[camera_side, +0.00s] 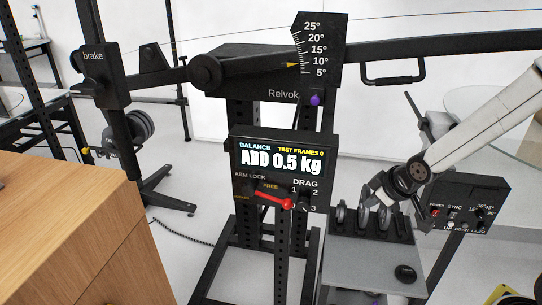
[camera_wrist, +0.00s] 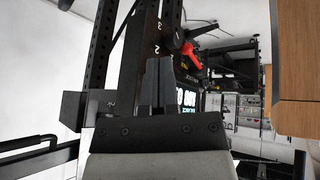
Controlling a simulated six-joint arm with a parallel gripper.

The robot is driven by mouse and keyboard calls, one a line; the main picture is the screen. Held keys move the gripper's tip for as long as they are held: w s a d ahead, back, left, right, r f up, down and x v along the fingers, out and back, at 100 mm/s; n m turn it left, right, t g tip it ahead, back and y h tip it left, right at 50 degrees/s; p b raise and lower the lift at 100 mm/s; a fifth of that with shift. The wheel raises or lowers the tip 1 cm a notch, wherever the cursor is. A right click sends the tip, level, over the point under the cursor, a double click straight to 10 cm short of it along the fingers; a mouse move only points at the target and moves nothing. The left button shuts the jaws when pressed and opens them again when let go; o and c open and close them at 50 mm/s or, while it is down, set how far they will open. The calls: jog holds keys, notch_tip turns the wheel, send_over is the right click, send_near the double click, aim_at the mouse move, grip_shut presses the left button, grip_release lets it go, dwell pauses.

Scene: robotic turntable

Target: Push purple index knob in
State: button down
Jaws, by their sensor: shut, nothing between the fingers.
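The purple index knob (camera_side: 315,100) is a small round knob below the angle scale, beside the "Relvok" lettering, in the side view. I cannot make it out in the wrist view. How far it sticks out is too small to tell. My gripper (camera_side: 372,196) is well below it and to its right, by the rack of weights. In the wrist view my gripper (camera_wrist: 159,68) shows its fingers together and empty, pointing toward the black control panel.
The display panel (camera_side: 282,160) reads "ADD 0.5 kg", with a red lever (camera_side: 274,200) below. Disc weights (camera_side: 341,214) stand on the rack. An angle scale (camera_side: 318,55) and long black boom (camera_side: 440,43) lie above. A wooden cabinet (camera_side: 60,220) stands left.

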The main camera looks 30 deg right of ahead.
jog(key=shift+w+d+r+n+t+h, duration=0.15)
jog(key=shift+w+d+r+n+t, duration=0.75)
jog(key=shift+w+r+n+t, duration=1.7)
jog(key=shift+w+d+r+n+t+h, duration=0.1)
jog(key=shift+w+d+r+n+t, duration=1)
jog(key=shift+w+n, duration=1.7)
jog(key=shift+w+d+r+n+t+h, duration=0.15)
jog(key=shift+w+d+r+n+t, duration=0.6)
jog(key=shift+w+r+n+t, duration=2.1)
jog(key=shift+w+f+m+g, duration=0.85)
jog(key=shift+w+f+m, duration=0.25)
jog(key=shift+f+m, duration=0.15)
send_near(315, 100)
jog(key=shift+w+a, duration=1.8)
jog(key=shift+w, duration=0.25)
jog(key=shift+w+d+f, duration=0.2)
jog(key=shift+w+d, duration=1.35)
jog(key=shift+w, duration=0.1)
